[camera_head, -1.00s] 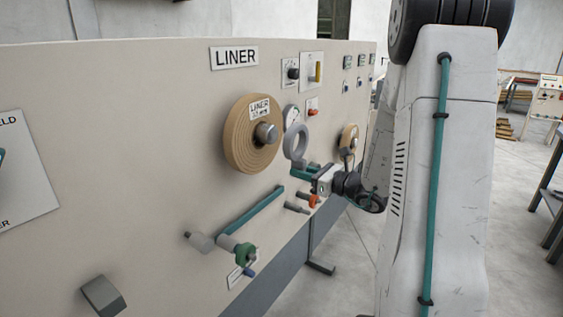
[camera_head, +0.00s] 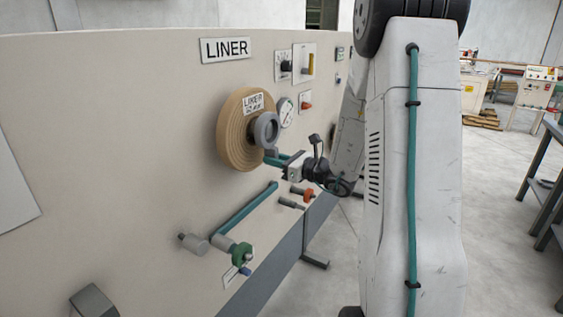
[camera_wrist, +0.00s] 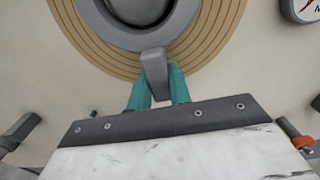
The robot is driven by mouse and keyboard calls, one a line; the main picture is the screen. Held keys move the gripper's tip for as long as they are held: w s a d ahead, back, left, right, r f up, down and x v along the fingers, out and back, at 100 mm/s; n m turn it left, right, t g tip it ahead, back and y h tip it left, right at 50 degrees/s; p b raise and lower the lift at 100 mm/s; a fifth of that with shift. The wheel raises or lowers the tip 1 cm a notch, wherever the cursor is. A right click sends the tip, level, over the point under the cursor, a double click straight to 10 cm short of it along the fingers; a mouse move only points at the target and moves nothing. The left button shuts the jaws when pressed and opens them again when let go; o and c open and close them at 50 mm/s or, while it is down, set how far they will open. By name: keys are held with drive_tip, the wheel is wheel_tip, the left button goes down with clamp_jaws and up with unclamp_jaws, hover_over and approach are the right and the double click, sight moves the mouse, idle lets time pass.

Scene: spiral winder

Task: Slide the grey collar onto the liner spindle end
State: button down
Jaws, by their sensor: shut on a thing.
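The grey collar (camera_head: 266,131) is a ring with a short tab, held in front of the tan liner roll (camera_head: 232,135) on the panel. My gripper (camera_head: 273,159) has its teal fingers shut on the collar's tab, below the ring. In the wrist view the fingers (camera_wrist: 158,88) pinch the tab, and the collar (camera_wrist: 95,18) lies over the middle of the roll (camera_wrist: 220,35). The liner spindle end is mostly hidden; a grey round surface (camera_wrist: 140,8) shows inside the ring. I cannot tell whether the collar is around the spindle or just in front of it.
A gauge (camera_head: 285,113) is right of the roll. Knobs and an orange-handled valve (camera_head: 306,194) sit beyond and below my gripper. A teal dancer arm (camera_head: 245,208) with rollers stands out from the panel lower left.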

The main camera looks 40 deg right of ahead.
drive_tip(key=shift+x, duration=1.5)
drive_tip(key=shift+w+a+f, duration=0.1)
drive_tip(key=shift+w, duration=0.15)
drive_tip(key=c, duration=0.7)
unclamp_jaws()
drive_tip(key=shift+v, duration=4.05)
